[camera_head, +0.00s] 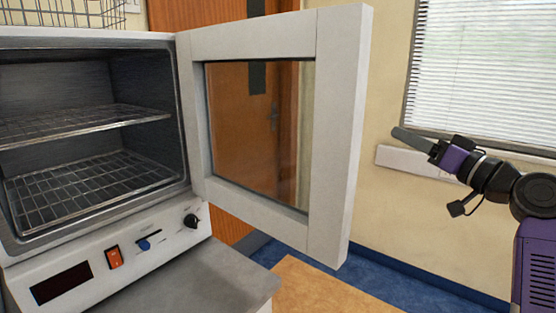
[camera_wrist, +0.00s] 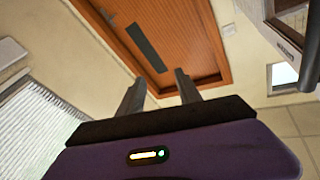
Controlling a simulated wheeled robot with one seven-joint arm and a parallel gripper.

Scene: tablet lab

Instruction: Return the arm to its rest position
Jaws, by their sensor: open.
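My gripper (camera_head: 412,139) is at the right in the head view, raised in front of the wall and window and pointing left. It is apart from the oven door and holds nothing. In the wrist view my gripper (camera_wrist: 158,82) shows two dark fingers spread apart with empty space between them. Beyond the fingers is a brown wooden door (camera_wrist: 160,40), seen at a tilt. My arm reaches in from the right edge of the head view, bent at a dark joint.
A white oven (camera_head: 90,247) with empty wire racks (camera_head: 85,185) stands at the left. Its windowed door (camera_head: 338,150) is swung wide open between the chamber and my arm. A grey worktop (camera_head: 215,285) lies below. A window with blinds (camera_head: 490,70) is behind my arm.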

